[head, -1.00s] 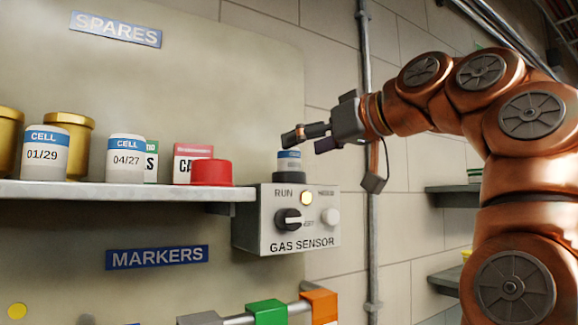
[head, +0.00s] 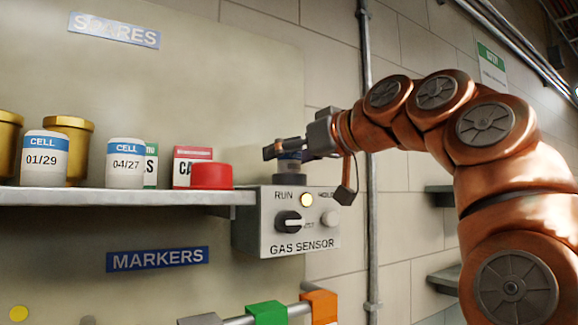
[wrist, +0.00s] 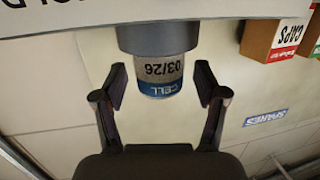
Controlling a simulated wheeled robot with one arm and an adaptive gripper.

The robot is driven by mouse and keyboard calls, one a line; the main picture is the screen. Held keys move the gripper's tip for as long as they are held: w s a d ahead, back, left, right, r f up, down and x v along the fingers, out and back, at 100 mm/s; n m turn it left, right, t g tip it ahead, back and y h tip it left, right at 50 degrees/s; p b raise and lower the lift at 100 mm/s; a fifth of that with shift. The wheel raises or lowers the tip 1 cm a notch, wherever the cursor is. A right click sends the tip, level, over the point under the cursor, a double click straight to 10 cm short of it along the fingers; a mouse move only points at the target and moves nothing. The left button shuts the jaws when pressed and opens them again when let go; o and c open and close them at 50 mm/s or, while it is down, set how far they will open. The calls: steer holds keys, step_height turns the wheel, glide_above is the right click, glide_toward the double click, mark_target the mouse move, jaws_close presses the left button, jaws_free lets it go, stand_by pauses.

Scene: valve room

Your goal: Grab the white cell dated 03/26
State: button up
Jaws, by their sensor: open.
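The white cell with a blue band, dated 03/26 (wrist: 163,70), appears upside down in the wrist view. It sits in a grey round collar (wrist: 158,38) on top of the gas sensor box (head: 290,222). In the head view my gripper mostly hides the cell. My gripper (wrist: 162,78) is open, with one fingertip on each side of the cell and a visible gap at both sides. In the head view my gripper (head: 286,152) is just above the sensor box.
The shelf (head: 120,197) at left holds a cell marked 01/29 (head: 43,160), a cell marked 04/27 (head: 125,164), gold containers, cartons and a red cap (head: 212,176). A vertical pipe (head: 372,230) runs behind my arm. The sensor's RUN lamp (head: 306,199) is lit.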

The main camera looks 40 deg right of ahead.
steer(key=c, duration=1.3)
steer(key=shift+o, duration=0.2)
steer(key=shift+r, duration=0.15)
steer(key=shift+r+p, duration=0.45)
steer(key=shift+r, duration=0.95)
steer(key=shift+r, duration=0.2)
